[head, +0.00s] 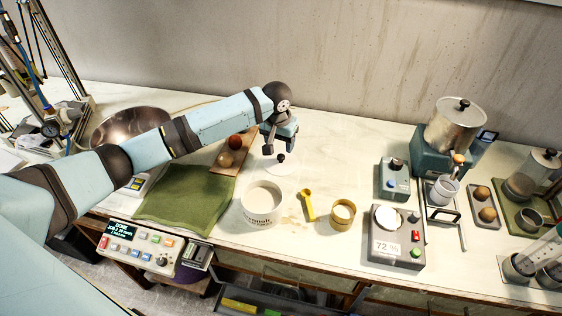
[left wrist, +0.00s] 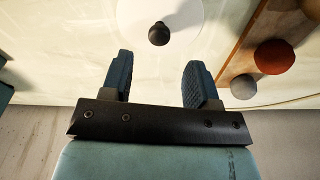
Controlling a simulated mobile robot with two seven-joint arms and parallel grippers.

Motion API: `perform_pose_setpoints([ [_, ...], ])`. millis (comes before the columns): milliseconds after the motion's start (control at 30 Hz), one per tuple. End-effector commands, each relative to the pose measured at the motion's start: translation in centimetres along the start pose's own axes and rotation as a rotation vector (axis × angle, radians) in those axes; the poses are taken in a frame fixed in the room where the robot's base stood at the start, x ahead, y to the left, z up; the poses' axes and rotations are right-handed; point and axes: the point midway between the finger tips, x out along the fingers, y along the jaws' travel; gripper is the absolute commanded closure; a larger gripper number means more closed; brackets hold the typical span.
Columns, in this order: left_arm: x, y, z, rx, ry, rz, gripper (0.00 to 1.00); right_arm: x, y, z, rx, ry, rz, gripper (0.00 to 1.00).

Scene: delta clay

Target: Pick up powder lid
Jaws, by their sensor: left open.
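The powder lid (head: 283,167) is a white disc with a dark round knob, lying flat on the bench behind the white tub. In the left wrist view the lid (left wrist: 185,15) is at the top, with its dark knob just beyond the fingertips. My left gripper (head: 280,146) is open and empty, pointing down above the lid; its two blue fingers (left wrist: 157,78) show apart in the left wrist view. The white tub (head: 262,202) of powder stands open in front of the lid. My right gripper is in neither view.
A wooden board (head: 230,154) with red and tan balls lies left of the lid. A green cloth (head: 185,198) and metal bowl (head: 130,127) are further left. A yellow scoop (head: 307,204), a yellow cup (head: 342,214) and a scale (head: 397,238) stand right of the tub.

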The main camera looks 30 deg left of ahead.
Motion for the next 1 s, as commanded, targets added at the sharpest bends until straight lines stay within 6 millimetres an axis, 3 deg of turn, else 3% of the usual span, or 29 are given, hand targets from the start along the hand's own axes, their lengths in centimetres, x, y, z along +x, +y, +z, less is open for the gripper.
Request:
perform_pose_setpoints([
  [333,4.5,0.2,0.5,-0.001,-0.001,-0.002,0.45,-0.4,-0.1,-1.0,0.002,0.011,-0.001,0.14],
  [633,5.1,0.2,0.5,0.000,0.000,-0.001,0.45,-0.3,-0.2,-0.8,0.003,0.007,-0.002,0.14],
  [867,5.1,0.2,0.5,0.000,0.000,-0.001,0.96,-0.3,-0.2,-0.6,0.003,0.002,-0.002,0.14],
  [1000,5.0,0.2,0.5,0.000,0.000,-0.001,0.96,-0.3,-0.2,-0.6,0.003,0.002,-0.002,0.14],
])
